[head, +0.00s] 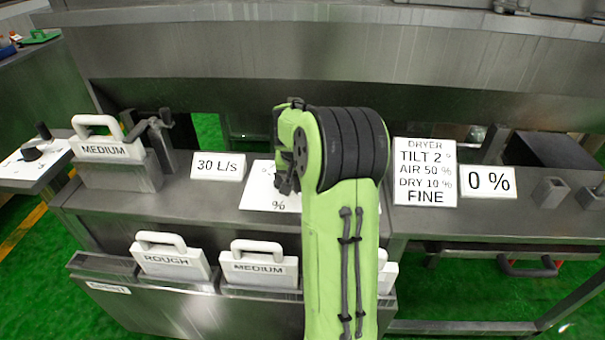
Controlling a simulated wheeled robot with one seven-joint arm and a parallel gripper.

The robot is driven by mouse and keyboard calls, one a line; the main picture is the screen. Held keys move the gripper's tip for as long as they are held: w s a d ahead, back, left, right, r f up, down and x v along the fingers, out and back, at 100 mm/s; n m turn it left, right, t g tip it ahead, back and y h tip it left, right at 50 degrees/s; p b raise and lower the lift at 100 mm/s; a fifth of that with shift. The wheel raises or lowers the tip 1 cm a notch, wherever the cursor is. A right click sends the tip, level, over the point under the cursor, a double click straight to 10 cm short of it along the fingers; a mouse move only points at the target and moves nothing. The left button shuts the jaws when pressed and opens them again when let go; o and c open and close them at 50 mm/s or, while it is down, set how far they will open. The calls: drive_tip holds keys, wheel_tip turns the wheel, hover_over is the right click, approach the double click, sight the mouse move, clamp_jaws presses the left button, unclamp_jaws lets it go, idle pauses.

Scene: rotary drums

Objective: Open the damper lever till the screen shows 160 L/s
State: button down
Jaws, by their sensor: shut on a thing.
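A white screen (218,166) on the grey bench reads 30 L/s. Right of it lies a white plate (258,200) with marks and a % sign, partly covered by my green arm. My gripper (285,182) is mostly hidden by the wrist; only dark parts show at the wrist's left side, above this plate. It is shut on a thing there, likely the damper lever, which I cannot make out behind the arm.
A sign (425,172) reads DRYER, TILT 2, AIR 50 %, DRY 10 %, FINE. Another screen (488,182) reads 0 %. A MEDIUM cassette (108,150) stands at left beside a dark crank (160,130). ROUGH (170,262) and MEDIUM (260,268) cassettes sit in the front rack.

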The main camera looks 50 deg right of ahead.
drive_tip(key=a+m, duration=0.1)
drive_tip(key=m+g, duration=0.1)
drive_tip(key=shift+w+a+m, duration=0.25)
drive_tip(key=shift+a+m, duration=0.05)
drive_tip(key=shift+a, duration=0.05)
drive_tip(key=c, duration=0.9)
unclamp_jaws()
drive_tip(key=shift+o, duration=0.2)
drive_tip(key=p+v, duration=0.5)
drive_tip(key=v, duration=1)
drive_tip(key=shift+a+r, duration=0.3)
drive_tip(key=shift+a, duration=0.05)
drive_tip(key=shift+s, duration=0.1)
